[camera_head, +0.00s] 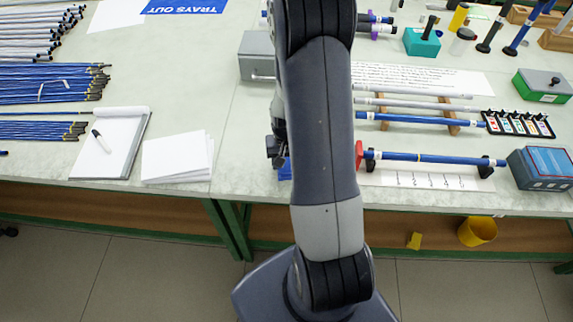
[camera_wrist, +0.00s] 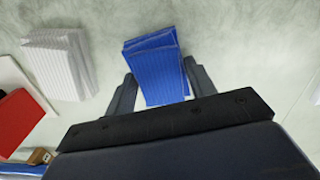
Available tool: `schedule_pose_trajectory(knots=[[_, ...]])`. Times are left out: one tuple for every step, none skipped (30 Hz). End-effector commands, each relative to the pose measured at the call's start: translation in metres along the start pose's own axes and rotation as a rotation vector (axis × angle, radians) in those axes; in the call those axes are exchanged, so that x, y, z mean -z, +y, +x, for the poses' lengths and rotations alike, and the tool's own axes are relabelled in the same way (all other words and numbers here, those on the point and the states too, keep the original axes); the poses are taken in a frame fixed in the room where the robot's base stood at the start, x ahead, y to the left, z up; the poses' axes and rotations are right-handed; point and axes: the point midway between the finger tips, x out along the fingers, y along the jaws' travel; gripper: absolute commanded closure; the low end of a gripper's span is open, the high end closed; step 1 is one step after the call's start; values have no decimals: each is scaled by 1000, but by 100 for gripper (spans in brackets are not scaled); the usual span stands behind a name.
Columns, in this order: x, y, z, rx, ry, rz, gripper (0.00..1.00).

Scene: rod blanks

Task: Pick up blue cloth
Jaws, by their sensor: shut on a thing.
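The blue cloth (camera_wrist: 155,62) is a folded, ribbed stack between the two fingers of my gripper (camera_wrist: 160,85) in the wrist view. The fingers are shut on its sides. In the head view only a small blue patch of the cloth (camera_head: 285,168) shows at the left edge of my arm, near the table's front. My gripper (camera_head: 274,152) is mostly hidden behind the arm there. I cannot tell whether the cloth touches the table.
A folded pale striped cloth (camera_wrist: 62,65) and a red block (camera_wrist: 22,122) lie to the left in the wrist view. In the head view, a notepad (camera_head: 110,142) and a paper stack (camera_head: 177,157) lie left; a blue rod (camera_head: 425,157) on supports lies right.

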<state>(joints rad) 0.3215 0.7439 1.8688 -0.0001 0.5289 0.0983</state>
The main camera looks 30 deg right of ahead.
Motion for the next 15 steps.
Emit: schedule_pose_trajectory(knots=[[0,0,0,0,0,0,70],[0,0,0,0,0,0,70],[0,0,0,0,0,0,70],[0,0,0,0,0,0,70],[0,0,0,0,0,0,70],[0,0,0,0,0,0,70],[0,0,0,0,0,0,70],[0,0,-1,0,1,0,70],[0,0,-2,0,1,0,70],[0,0,-4,0,2,0,70],[1,0,-6,0,2,0,70],[1,0,-9,0,2,0,70],[1,0,-13,0,4,0,70],[1,0,-17,0,4,0,70],[1,0,-22,0,5,0,70]])
